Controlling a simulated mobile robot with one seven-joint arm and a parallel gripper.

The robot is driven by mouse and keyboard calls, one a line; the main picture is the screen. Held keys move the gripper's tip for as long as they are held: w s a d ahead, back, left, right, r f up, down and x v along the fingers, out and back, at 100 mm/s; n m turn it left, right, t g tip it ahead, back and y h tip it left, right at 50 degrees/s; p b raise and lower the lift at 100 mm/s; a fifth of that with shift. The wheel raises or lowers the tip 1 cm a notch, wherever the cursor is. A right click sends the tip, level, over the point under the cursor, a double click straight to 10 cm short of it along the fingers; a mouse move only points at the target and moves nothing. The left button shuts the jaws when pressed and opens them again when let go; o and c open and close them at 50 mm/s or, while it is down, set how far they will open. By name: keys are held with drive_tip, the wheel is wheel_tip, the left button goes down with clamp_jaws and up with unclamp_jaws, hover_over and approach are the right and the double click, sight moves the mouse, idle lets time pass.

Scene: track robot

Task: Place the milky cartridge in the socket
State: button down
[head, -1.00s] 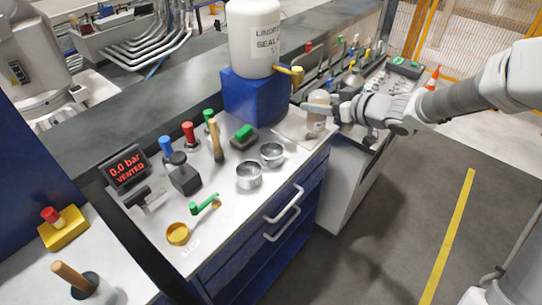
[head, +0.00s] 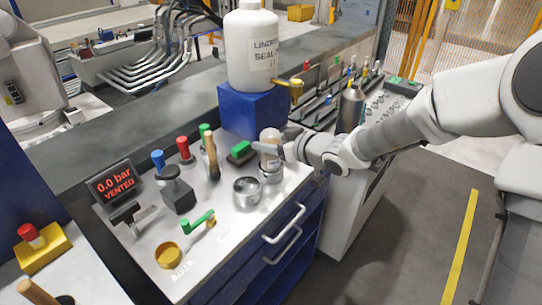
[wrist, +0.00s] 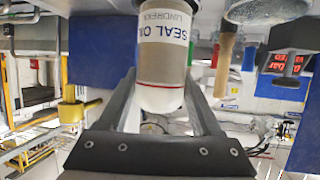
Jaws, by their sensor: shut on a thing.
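The cartridge (head: 269,146), pale with a grey band, is upright in my gripper (head: 279,150) in the head view. In the wrist view the cartridge (wrist: 162,58) sits between both fingers of my gripper (wrist: 160,90), its "SEAL OIL" label showing upside down. My gripper is shut on it. Two round metal cups stand on the white bench top. The right cup (head: 271,177) is directly below the cartridge, partly covered by it. I cannot tell whether the cartridge's lower end is inside that cup or just above it. The left cup (head: 247,191) stands apart from the cartridge.
A blue block (head: 252,110) bears a large white bottle (head: 251,48) with a yellow tap.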

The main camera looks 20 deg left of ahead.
drive_tip(key=shift+f+b, duration=0.55)
drive_tip(key=shift+f, duration=1.1)
drive_tip(key=shift+f, duration=0.1)
drive_tip(key=shift+f, duration=0.25)
drive_tip(key=shift+c, duration=0.3)
unclamp_jaws()
drive_tip(key=shift+r, duration=0.15)
drive_tip(key=shift+r, duration=0.35)
drive_tip(key=p+v, duration=0.3)
drive_tip(key=v, duration=0.9)
drive_tip(key=shift+f, duration=0.2)
